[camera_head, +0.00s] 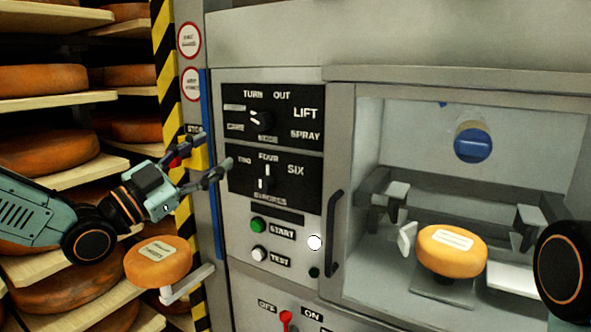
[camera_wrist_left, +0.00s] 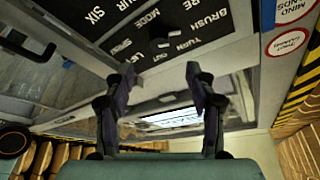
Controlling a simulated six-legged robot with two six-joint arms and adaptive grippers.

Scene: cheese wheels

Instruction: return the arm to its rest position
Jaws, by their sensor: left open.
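My left gripper (camera_head: 207,166) comes in from the left in the head view. It is open and empty, in front of the machine's left edge beside the black dial panel (camera_head: 275,175). In the left wrist view its two fingers (camera_wrist_left: 160,95) stand apart with nothing between them, and the panel lettering shows beyond them. My right gripper is not in view; a round dark joint (camera_head: 565,272) of mine shows at the right edge of the head view.
A cheese wheel (camera_head: 452,251) sits in the machine's open chamber (camera_head: 400,285). Another cheese wheel (camera_head: 158,261) is at a small bracket (camera_head: 188,284) below my left gripper. Shelves (camera_head: 55,101) of cheese wheels stand at left. A door handle (camera_head: 334,233) projects beside the chamber.

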